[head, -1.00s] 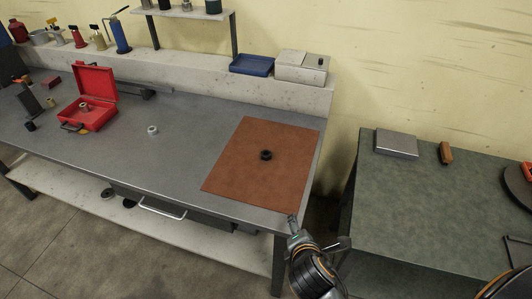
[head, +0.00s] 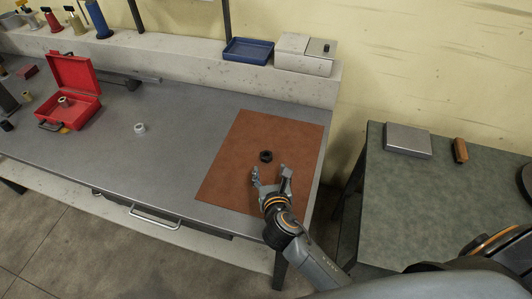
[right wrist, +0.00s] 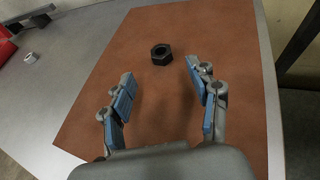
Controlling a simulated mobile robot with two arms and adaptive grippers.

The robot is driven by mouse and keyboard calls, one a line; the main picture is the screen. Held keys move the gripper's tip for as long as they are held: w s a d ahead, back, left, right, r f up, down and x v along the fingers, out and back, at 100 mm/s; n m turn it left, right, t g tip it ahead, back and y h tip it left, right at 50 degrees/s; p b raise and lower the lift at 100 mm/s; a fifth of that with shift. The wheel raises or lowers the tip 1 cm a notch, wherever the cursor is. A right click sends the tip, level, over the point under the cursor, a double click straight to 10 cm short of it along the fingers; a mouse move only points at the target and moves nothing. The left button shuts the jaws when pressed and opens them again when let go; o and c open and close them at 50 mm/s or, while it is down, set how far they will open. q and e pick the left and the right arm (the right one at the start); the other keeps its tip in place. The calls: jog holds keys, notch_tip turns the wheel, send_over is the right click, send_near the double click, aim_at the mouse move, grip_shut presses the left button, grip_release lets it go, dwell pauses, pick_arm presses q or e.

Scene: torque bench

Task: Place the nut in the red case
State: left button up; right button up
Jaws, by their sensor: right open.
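The black hex nut (head: 266,156) lies flat on the brown mat (head: 232,150); the right wrist view also shows the nut (right wrist: 162,54), ahead of the fingertips. My right gripper (head: 271,173) is open and empty over the mat, just in front of the nut and apart from it. Its two blue-padded fingers (right wrist: 163,88) are spread wide in the right wrist view. The red case (head: 77,108) stands open at the left of the bench, lid raised at the back, with a light ring-shaped piece (head: 64,102) inside. My left gripper is not in view.
A pale ring-shaped piece (head: 140,128) stands on the bare bench top between case and mat. A blue tray (head: 248,51) and a grey box (head: 305,54) sit on the back ledge. A green-topped table (head: 400,190) stands right, across a gap.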

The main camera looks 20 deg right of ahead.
aim_at(267, 157)
jog(key=x, duration=0.3)
jog(key=shift+w+f, duration=0.1)
jog(key=shift+w, duration=0.05)
jog(key=x, duration=0.2)
jog(key=shift+w+f, duration=0.25)
jog(key=shift+f, duration=0.1)
jog(key=x, duration=0.3)
jog(key=shift+w+f, duration=0.1)
jog(key=shift+f, duration=0.1)
jog(key=shift+w+f, duration=0.1)
jog(key=shift+w, duration=0.05)
jog(key=shift+c, duration=0.7)
jog(key=shift+d, duration=0.1)
jog(key=c, duration=1.1)
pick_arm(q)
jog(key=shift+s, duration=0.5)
pick_arm(e)
grip_shut()
